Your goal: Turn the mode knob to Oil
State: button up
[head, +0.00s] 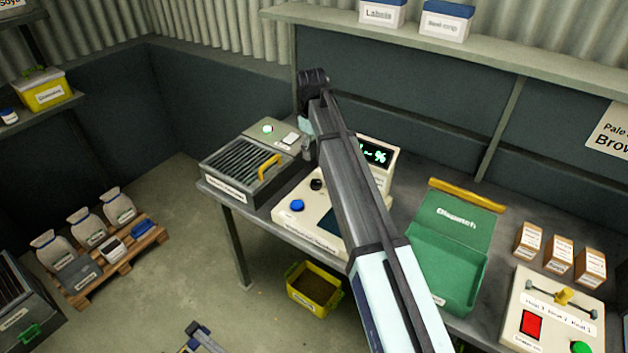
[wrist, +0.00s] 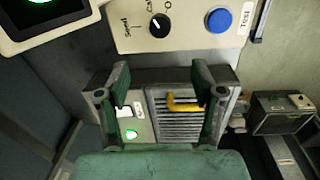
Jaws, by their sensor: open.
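The mode knob (wrist: 159,26) is a round black knob on a cream panel (wrist: 190,40), at the top of the wrist view. Its small white mark appears to point up and left. The labels "Seed" and a partly cut-off one beginning "Ca" sit around it, with an "O" at the top edge; I cannot read the rest. The knob also shows in the head view (head: 316,184). My gripper (wrist: 161,85) is open and empty, its two dark green fingers apart below the knob in the wrist view. In the head view my gripper (head: 308,148) is mostly hidden by my arm, above and left of the knob.
A blue Test button (wrist: 218,20) sits beside the knob. A display (head: 375,152) stands behind the panel, partly hidden by my arm. A grilled box (head: 240,172) with a yellow handle is left; a green Dispatch box (head: 450,235) is right. A yellow bin (head: 314,289) is below.

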aim_at(316, 182)
jog(key=f+p, duration=0.1)
jog(key=f, duration=0.4)
jog(key=f+p, duration=0.1)
jog(key=f, duration=0.3)
jog(key=f+p, duration=0.1)
jog(key=f, duration=0.4)
jog(key=shift+w+d+f, duration=0.2)
jog(key=shift+w+f, duration=0.1)
jog(key=shift+w, duration=0.05)
jog(key=c, duration=1.1)
